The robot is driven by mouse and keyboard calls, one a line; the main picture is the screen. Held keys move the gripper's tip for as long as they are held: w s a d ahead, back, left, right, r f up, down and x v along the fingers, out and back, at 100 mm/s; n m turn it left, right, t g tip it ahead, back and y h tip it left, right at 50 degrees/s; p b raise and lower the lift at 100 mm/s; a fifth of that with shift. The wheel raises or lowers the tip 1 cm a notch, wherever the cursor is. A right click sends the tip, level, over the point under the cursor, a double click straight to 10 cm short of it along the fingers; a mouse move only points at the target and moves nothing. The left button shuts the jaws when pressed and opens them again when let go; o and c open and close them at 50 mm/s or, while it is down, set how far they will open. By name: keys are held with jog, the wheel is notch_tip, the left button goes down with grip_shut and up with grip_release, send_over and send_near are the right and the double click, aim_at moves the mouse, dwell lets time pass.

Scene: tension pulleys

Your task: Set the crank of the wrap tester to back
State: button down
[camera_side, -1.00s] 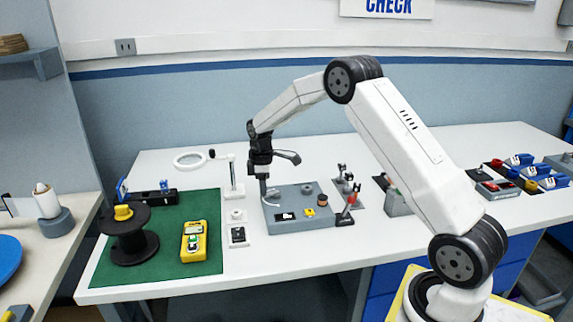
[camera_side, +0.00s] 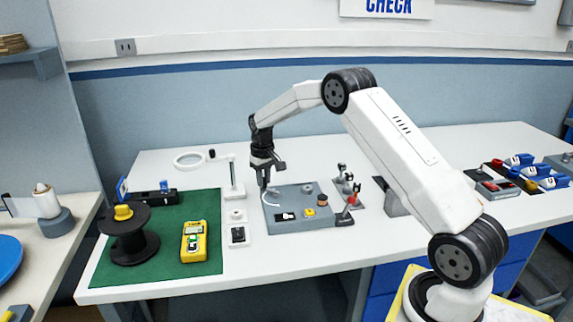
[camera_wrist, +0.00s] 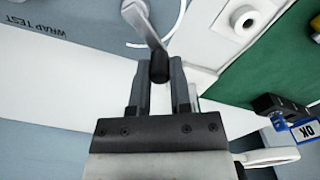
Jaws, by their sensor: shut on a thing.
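The wrap tester is a grey box (camera_side: 290,200) in the middle of the bench, with a white curved mark on its left end. In the wrist view its blue-grey top (camera_wrist: 85,17) carries the words WRAP TEST. The crank is a grey metal arm (camera_wrist: 142,22) ending in a dark knob (camera_wrist: 159,68). My gripper (camera_side: 265,187) is above the left part of the box, pointing down. In the wrist view my gripper (camera_wrist: 160,72) is shut on the crank's knob, one finger on each side. The crank is hardly visible in the side view.
A white plate with a round fitting (camera_wrist: 245,18) and a green mat (camera_side: 205,210) lie left of the tester in the side view. The mat holds a black spool (camera_side: 130,245) and a yellow meter (camera_side: 194,242). A magnifier stand (camera_side: 233,178) rises close behind-left. A red-knobbed lever (camera_side: 350,200) stands right.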

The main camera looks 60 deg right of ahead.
jog(key=m, duration=0.2)
jog(key=d+m, duration=0.1)
jog(key=m, duration=0.1)
jog(key=d+m, duration=0.1)
jog(key=shift+s+d+m, duration=0.1)
jog(key=shift+s+m, duration=0.05)
jog(key=shift+m, duration=0.25)
jog(key=m, duration=0.2)
jog(key=s+d+m, duration=0.1)
jog(key=m, duration=0.1)
jog(key=shift+d+m, duration=0.2)
jog(key=shift+m, duration=0.1)
jog(key=c, duration=0.5)
grip_release()
jog(key=shift+c, duration=0.2)
jog(key=shift+r, duration=0.1)
notch_tip(320, 180, up, 8)
